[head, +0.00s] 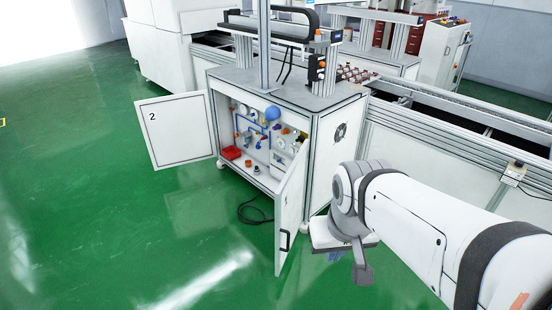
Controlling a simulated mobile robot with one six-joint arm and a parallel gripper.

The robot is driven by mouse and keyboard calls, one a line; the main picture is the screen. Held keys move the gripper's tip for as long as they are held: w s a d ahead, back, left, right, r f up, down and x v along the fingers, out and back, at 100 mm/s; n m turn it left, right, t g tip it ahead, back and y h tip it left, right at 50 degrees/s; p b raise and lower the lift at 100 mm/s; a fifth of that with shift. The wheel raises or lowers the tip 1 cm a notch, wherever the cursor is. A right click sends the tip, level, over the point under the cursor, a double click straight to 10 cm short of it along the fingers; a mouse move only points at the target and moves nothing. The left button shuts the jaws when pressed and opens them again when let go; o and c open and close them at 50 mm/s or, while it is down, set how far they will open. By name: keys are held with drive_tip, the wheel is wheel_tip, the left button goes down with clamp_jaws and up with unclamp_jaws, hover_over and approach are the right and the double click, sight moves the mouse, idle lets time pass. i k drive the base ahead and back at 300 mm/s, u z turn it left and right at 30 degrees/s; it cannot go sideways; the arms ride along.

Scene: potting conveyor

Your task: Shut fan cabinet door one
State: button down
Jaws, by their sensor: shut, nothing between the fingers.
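The fan cabinet (331,150) stands in the middle, with a fan grille (340,133) on its right side. Its right-hand door (291,205) stands open toward me, seen at a steep angle, with a dark handle (285,241) low on it. I cannot read a number on it; the other door (179,130) is marked 2, so this one appears to be door one. My gripper (363,274) is shut and empty, to the right of the right-hand door in the picture, with a visible gap between them. My arm comes in from the right.
Door 2 is swung wide open to the left. A black cable (250,211) lies on the green floor. A conveyor (440,150) runs along the right. The floor at front left is clear.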

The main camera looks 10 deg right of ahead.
sight(290, 195)
drive_tip(key=i, duration=0.9)
drive_tip(key=u, duration=0.05)
